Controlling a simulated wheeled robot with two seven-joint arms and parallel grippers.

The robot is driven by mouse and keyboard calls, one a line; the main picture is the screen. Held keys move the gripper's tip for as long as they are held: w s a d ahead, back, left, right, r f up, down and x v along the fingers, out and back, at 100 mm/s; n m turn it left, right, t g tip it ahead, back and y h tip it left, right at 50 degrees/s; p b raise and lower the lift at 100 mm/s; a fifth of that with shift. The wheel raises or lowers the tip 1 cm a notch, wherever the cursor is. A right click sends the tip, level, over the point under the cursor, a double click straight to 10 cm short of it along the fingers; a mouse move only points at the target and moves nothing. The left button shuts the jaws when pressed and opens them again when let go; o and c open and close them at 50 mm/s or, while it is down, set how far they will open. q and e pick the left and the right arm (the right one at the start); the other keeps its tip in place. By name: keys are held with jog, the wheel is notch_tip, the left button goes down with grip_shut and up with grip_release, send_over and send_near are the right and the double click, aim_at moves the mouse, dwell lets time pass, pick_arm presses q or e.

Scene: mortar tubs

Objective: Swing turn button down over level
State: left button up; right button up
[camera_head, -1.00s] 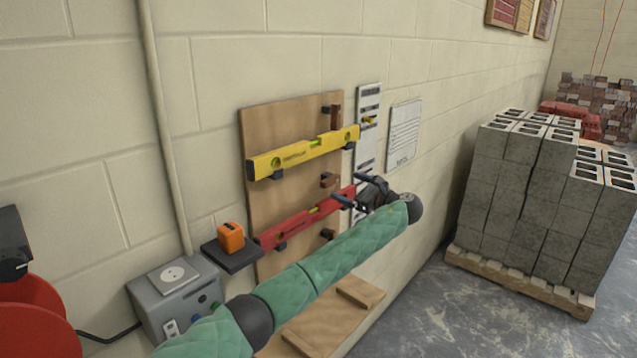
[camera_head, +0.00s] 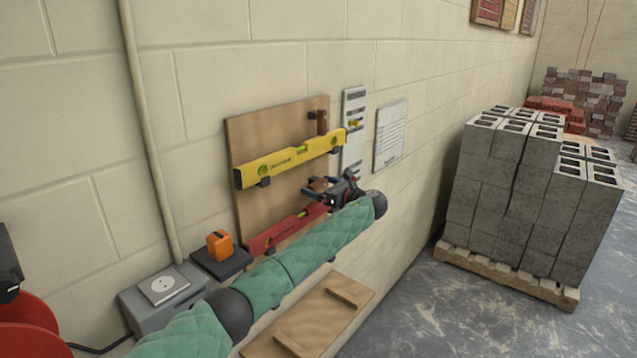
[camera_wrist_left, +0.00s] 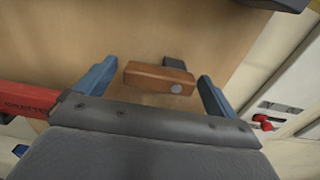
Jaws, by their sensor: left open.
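A wooden turn button (camera_wrist_left: 160,78) lies about level, slightly tilted, on the plywood board (camera_head: 262,195). A round pivot shows at its right end in the left wrist view. My left gripper (camera_head: 323,188) is open in front of it, one blue finger on each side. I cannot tell whether either finger touches it. The red level (camera_head: 285,230) rests below the button; its right part is hidden by my gripper and arm, and its end also shows in the left wrist view (camera_wrist_left: 30,97). My right gripper is not in view.
A yellow level (camera_head: 290,160) sits above on the board, with an upright turn button (camera_head: 321,121) at its right. An orange device (camera_head: 220,244) stands on a dark shelf at left. A white strip (camera_head: 353,130) and a paper sheet (camera_head: 391,136) hang right of the board.

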pick_arm(q)
jog(key=shift+w+a, duration=0.25)
jog(key=shift+a, duration=0.05)
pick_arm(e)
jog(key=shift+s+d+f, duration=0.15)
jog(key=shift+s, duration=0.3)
pick_arm(q)
jog(key=c, duration=1)
jog(key=shift+f, duration=0.15)
jog(key=n+b, duration=0.2)
jog(key=b, duration=0.1)
jog(key=shift+f, duration=0.15)
jog(key=shift+n, duration=0.4)
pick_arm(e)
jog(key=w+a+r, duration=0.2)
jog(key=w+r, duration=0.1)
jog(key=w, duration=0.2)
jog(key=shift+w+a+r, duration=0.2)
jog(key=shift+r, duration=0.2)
